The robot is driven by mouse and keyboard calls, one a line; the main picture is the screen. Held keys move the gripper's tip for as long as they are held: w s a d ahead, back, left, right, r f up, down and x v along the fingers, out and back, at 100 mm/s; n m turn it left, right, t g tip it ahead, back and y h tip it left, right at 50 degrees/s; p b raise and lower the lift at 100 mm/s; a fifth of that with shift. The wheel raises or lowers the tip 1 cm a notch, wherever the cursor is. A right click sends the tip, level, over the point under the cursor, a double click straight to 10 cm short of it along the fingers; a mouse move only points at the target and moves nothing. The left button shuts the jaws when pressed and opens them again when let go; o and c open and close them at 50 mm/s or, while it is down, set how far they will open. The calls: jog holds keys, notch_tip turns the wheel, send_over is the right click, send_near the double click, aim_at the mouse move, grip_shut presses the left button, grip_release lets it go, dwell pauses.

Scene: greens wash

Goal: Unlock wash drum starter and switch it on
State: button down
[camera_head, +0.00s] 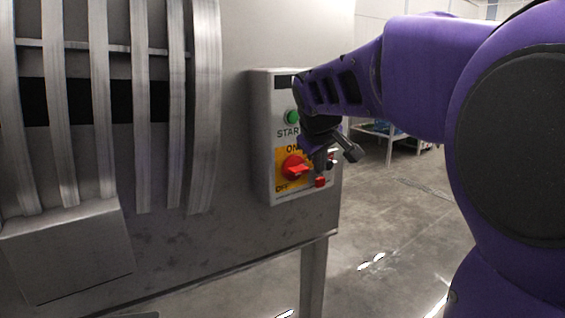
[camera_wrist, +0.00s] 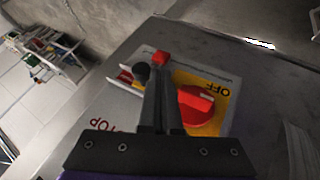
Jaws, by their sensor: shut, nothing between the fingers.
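The grey starter box (camera_head: 258,150) is on the metal drum housing. It has a green START button (camera_head: 291,117) and a yellow plate with a red rotary switch (camera_head: 294,167), labelled ON above and OFF at lower left. The switch also shows in the wrist view (camera_wrist: 195,104). A small red block (camera_head: 320,182), possibly a lock, sits to its lower right; it also shows in the wrist view (camera_wrist: 160,58), just beyond my fingertips. My gripper (camera_wrist: 157,76) is shut and empty in front of the box, beside the switch. It hides part of the panel; contact is unclear.
The slatted metal drum guard (camera_head: 105,110) stands left of the box, with a metal leg (camera_head: 312,275) below. A shelf rack (camera_head: 385,133) stands behind at right. The floor (camera_head: 390,235) is open between them.

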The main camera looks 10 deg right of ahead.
jog(key=shift+s+r, duration=0.1)
jog(key=d, duration=0.1)
jog(key=w+d+p, duration=0.1)
jog(key=w+d, duration=0.1)
jog(key=d, duration=0.1)
jog(key=shift+p, duration=0.3)
jog(key=shift+r, duration=0.25)
